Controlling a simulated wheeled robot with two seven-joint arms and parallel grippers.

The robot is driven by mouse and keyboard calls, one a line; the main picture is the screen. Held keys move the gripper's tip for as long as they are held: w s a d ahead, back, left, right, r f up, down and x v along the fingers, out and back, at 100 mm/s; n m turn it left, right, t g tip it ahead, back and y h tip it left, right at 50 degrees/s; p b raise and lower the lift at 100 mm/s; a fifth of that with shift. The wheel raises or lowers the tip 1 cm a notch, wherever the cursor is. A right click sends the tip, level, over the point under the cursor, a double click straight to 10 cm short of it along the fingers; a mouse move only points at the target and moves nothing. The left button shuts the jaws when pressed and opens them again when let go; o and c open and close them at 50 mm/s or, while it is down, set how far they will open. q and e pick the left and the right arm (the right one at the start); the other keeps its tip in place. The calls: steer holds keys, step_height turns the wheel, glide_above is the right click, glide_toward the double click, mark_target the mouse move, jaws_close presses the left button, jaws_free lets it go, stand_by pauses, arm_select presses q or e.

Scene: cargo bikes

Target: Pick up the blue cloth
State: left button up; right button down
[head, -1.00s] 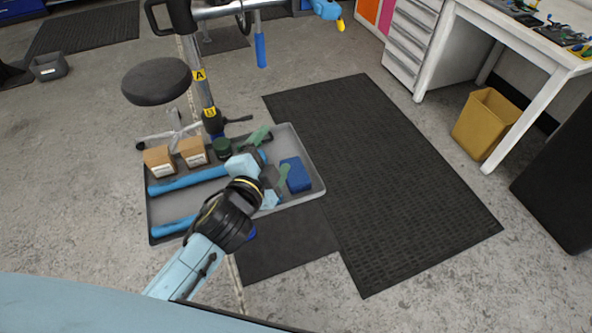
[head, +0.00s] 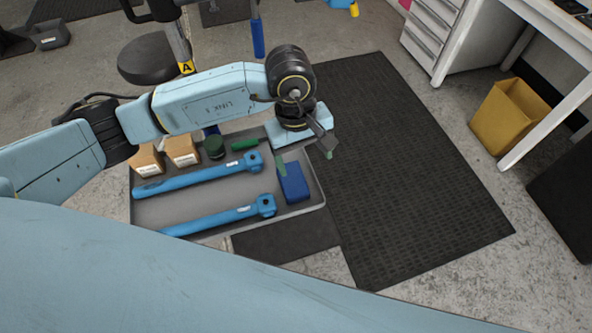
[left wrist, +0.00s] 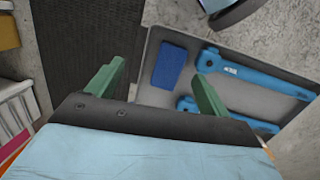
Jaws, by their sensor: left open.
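The blue cloth (head: 293,184) is a small, dark blue rectangle lying at the right end of a grey tray (head: 313,203). It also shows in the left wrist view (left wrist: 170,65), flat on the tray near its edge. My left gripper (head: 307,159) is open and empty, with green fingertips apart. It hangs above the tray's right end, just beyond the cloth in the head view. In the left wrist view the cloth appears between and slightly beyond the fingertips (left wrist: 160,73). My right gripper is not in view.
Two blue long-handled tools (head: 195,182) lie in the tray left of the cloth. Cardboard boxes (head: 183,151), a dark green round item (head: 214,147) and a green item (head: 245,144) sit at its back. The black mat (head: 410,160) on the right is clear.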

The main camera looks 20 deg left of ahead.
arm_select(q)
steer(key=w+a+y, duration=0.2)
steer(key=a, duration=0.1)
glide_above(293, 178)
step_height(293, 178, down, 7)
steer(key=shift+a+f, duration=0.1)
step_height(293, 178, down, 5)
steer(key=shift+s+r+b, duration=0.15)
steer(key=shift+b, duration=0.2)
steer(key=shift+f, duration=0.6)
steer(key=c, duration=1.1)
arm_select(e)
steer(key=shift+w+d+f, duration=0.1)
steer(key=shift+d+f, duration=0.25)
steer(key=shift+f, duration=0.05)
